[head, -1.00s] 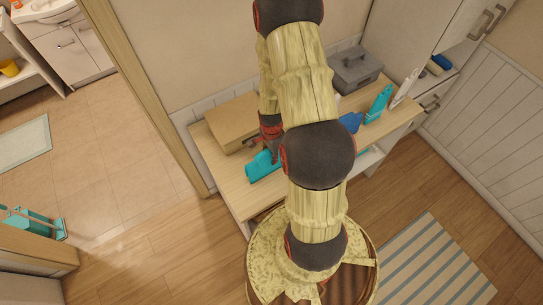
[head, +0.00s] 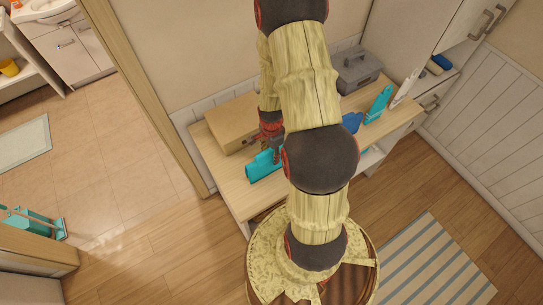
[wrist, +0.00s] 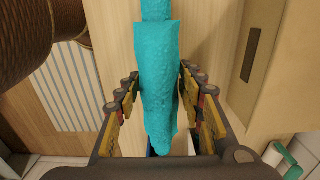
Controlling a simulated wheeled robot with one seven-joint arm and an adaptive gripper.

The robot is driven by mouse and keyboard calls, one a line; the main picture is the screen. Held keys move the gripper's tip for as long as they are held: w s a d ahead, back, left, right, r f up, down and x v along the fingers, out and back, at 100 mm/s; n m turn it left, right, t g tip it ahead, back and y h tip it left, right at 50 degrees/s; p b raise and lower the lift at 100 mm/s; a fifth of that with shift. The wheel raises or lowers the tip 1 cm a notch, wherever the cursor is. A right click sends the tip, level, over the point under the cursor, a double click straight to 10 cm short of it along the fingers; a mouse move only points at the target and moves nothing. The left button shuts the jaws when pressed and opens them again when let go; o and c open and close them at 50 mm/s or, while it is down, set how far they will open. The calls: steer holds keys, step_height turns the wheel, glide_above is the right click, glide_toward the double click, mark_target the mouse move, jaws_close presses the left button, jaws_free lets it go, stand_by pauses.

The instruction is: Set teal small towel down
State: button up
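The teal small towel (head: 264,168) is a rolled, fuzzy bundle at the front left of the wooden counter (head: 233,181). In the wrist view, the towel (wrist: 158,75) runs lengthwise between the two fingers of my gripper (wrist: 158,75). The fingertips sit close against its sides, and my gripper appears shut on it. In the head view, my gripper (head: 271,148) is at the towel, partly hidden behind my arm. The towel is at or just above the counter top; I cannot tell whether it touches.
A cardboard-coloured box (head: 228,122) stands behind the towel. A grey lidded box (head: 358,70), a blue item (head: 351,122), a teal bottle (head: 379,104) and a white bottle (head: 405,88) stand farther right. The counter's left front corner is bare.

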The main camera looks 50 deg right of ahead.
step_height(320, 180, up, 10)
steer(key=shift+r, duration=0.2)
steer(key=w+a+r+n+t, duration=0.1)
steer(key=a+r+n, duration=0.45)
steer(key=r, duration=0.35)
steer(key=w+a+r+n+t, duration=0.15)
steer(key=a+r+n, duration=0.35)
steer(key=r, duration=0.5)
steer(key=s+a+r+n+t, duration=0.3)
steer(key=s+a+r+n, duration=0.7)
steer(key=a+r, duration=0.1)
steer(key=shift+s+a+r, duration=0.2)
steer(key=shift+a+r, duration=0.1)
steer(key=shift+r, duration=0.35)
steer(key=shift+f, duration=0.15)
step_height(320, 180, down, 18)
steer(key=b, duration=1.8)
steer(key=shift+b, duration=0.3)
